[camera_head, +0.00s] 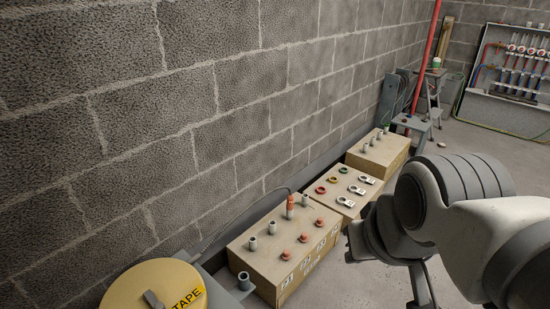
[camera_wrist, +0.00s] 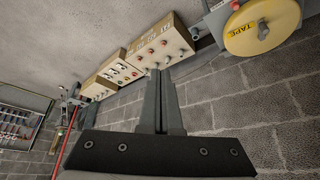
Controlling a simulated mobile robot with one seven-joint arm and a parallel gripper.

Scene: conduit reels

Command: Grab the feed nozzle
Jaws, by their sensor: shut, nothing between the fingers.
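A tan box (camera_head: 262,258) stands by the wall in the head view, with grey tube stubs, low orange-red knobs and one upright orange-red nozzle-like piece (camera_head: 290,207) on top. A short grey stub (camera_head: 245,281) stands at the box's near left corner, beside the yellow reel. I cannot tell for certain which piece is the feed nozzle. In the wrist view my gripper (camera_wrist: 160,73) is shut and empty, its two fingers side by side. The tan box (camera_wrist: 146,52) shows beyond the fingertips, which look apart from it. My arm covers the right of the head view.
A yellow reel marked TAPE (camera_head: 150,287) sits at the front left. Two more tan boxes, one with coloured rings (camera_head: 337,196) and one with stubs (camera_head: 385,155), line the block wall. A red pipe (camera_head: 427,52) and step stool (camera_head: 413,123) stand farther back. Bare floor lies right of the boxes.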

